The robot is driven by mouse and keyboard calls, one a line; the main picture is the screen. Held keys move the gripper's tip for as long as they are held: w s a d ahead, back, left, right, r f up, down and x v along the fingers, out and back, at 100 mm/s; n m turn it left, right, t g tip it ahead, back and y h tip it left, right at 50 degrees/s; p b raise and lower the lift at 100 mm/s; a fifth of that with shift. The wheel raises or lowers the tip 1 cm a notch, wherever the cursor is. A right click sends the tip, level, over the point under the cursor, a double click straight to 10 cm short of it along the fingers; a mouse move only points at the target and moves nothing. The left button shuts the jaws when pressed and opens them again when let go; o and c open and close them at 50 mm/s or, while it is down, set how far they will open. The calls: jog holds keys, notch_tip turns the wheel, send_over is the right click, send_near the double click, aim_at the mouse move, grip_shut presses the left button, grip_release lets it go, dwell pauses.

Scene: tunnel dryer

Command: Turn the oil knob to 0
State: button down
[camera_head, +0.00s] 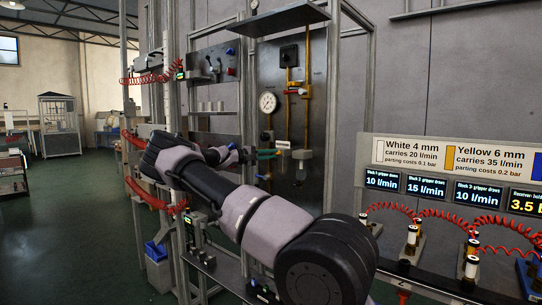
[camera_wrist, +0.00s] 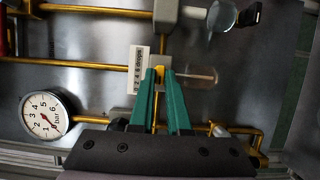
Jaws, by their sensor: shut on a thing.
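In the head view, my gripper (camera_head: 276,153) reaches the panel beside the white plate (camera_head: 283,145); the knob is too small to make out there.
A round pressure gauge (camera_wrist: 45,114) is on the panel, with yellow pipes (camera_wrist: 95,65) running near the fingers. A clear glass bowl (camera_wrist: 201,77) lies just right of the fingertips. In the head view, a bench with red coiled hoses (camera_head: 445,218) and small displays stands at the right.

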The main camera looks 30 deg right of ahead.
jog(key=c, duration=0.9)
grip_release()
jog(key=shift+d, duration=0.1)
jog(key=a, duration=1.1)
jog(key=shift+w, duration=0.25)
